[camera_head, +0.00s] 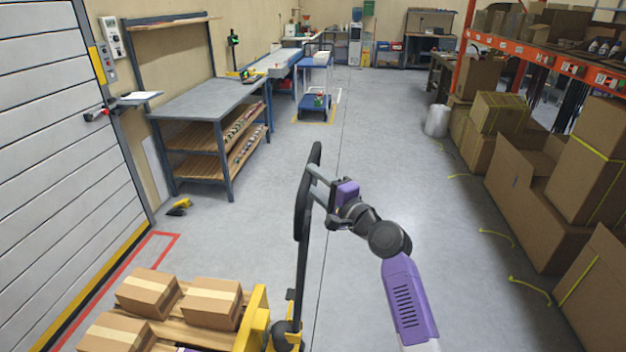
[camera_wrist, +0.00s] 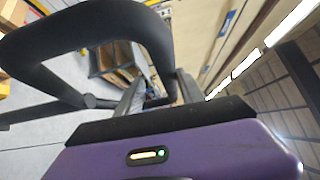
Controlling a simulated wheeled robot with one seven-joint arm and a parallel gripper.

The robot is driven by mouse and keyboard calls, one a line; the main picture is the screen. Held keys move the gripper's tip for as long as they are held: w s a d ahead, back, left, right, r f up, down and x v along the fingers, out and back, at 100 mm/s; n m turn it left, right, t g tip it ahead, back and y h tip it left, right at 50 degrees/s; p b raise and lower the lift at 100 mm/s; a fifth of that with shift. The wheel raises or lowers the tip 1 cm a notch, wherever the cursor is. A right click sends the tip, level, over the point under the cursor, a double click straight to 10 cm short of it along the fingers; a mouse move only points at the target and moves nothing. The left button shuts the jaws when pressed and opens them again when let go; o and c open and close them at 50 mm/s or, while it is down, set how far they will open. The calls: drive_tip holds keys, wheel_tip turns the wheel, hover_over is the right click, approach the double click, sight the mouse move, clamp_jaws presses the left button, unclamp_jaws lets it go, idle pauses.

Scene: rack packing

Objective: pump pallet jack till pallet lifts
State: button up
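The pallet jack's black loop handle (camera_head: 302,205) stands upright left of my arm in the head view. In the wrist view the thick loop (camera_wrist: 70,38) fills the upper left. My gripper (camera_head: 318,190) is at the loop's right side, its fingers apart. The wrist view shows the two fingers (camera_wrist: 160,90) with a gap between them and part of the handle near the tips; I cannot tell if they touch it. The yellow jack body (camera_head: 258,318) is at the bottom. Beside it the wooden pallet (camera_head: 180,330) carries several cartons (camera_head: 212,302). The pallet's underside is hidden.
A grey workbench (camera_head: 205,97) and a shutter door (camera_head: 60,150) are on the left. Large cardboard boxes (camera_head: 530,195) and an orange rack (camera_head: 540,55) line the right. A blue cart (camera_head: 314,100) stands farther back. The aisle floor ahead is clear.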

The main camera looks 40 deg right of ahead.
drive_tip(key=s+a+r+p, duration=0.1)
drive_tip(key=s+r+p, duration=0.2)
drive_tip(key=s, duration=0.4)
drive_tip(key=shift+s, duration=0.25)
idle(0.5)
idle(0.7)
wheel_tip(320, 180, up, 2)
drive_tip(key=s+d+n+h, duration=0.2)
drive_tip(key=d+h, duration=0.1)
drive_tip(key=s+a+f+n+g+y+b, duration=0.1)
drive_tip(key=s+a+f+n+b, duration=0.1)
drive_tip(key=s+a+f+n, duration=0.4)
drive_tip(key=s+a+f+n+g+y+b, duration=0.1)
drive_tip(key=s+a+f+n, duration=0.4)
drive_tip(key=s+a, duration=0.7)
drive_tip(key=s+a+f+n+g+y+b, duration=0.1)
drive_tip(key=s+a+f+n, duration=0.5)
drive_tip(key=s, duration=1.3)
drive_tip(key=a+y+b, duration=0.1)
drive_tip(key=a+b, duration=0.1)
drive_tip(key=a, duration=0.1)
drive_tip(key=shift+s+a+f+n+g+y, duration=0.15)
drive_tip(key=shift+a+f+n+g+y, duration=0.15)
drive_tip(key=shift+f+g, duration=0.1)
